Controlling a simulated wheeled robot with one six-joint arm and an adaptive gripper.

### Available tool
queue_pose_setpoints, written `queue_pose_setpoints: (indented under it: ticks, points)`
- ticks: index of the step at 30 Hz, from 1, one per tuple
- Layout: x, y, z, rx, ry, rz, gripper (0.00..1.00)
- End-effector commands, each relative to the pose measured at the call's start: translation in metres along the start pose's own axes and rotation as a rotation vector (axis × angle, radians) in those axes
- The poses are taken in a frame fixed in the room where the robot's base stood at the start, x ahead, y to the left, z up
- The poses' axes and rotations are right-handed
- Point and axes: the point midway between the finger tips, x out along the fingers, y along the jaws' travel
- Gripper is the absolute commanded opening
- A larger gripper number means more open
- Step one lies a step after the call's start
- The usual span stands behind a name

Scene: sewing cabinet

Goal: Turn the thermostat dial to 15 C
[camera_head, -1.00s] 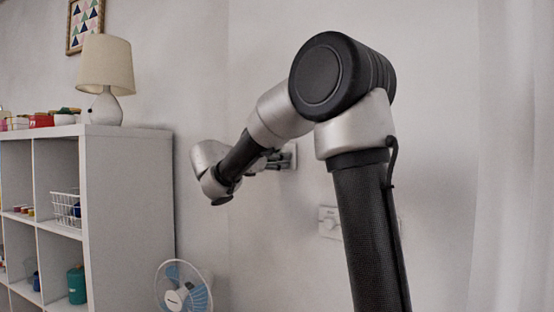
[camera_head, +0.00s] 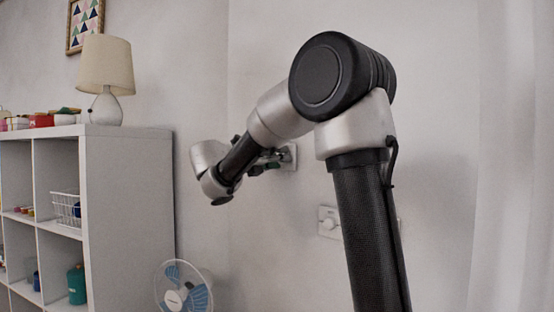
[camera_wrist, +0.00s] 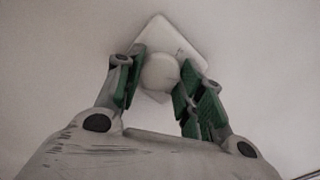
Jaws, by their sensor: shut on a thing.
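A round white dial (camera_wrist: 159,71) sits on a white square plate (camera_wrist: 162,32) on the wall. In the wrist view my gripper (camera_wrist: 156,84) has its green-padded fingers on either side of the dial and is shut on it. The plate looks turned like a diamond in that view. In the head view my gripper (camera_head: 272,160) reaches the wall plate (camera_head: 292,153), and its fingers hide the dial. No scale marks or numbers are readable.
A second wall plate (camera_head: 327,222) with a round knob is lower right, partly behind my arm. A white shelf unit (camera_head: 125,215) with a lamp (camera_head: 106,75) stands at left. A fan (camera_head: 183,290) is below. The wall around the gripped plate is bare.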

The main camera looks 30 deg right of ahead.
Motion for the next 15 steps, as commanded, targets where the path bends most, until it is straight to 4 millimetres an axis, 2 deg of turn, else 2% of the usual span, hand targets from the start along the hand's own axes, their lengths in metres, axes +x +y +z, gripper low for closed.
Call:
queue_pose_setpoints:
  ticks: [15]
  points:
    - [0.0,0.0006,-0.0011,-0.077,0.002,0.001,0.14]
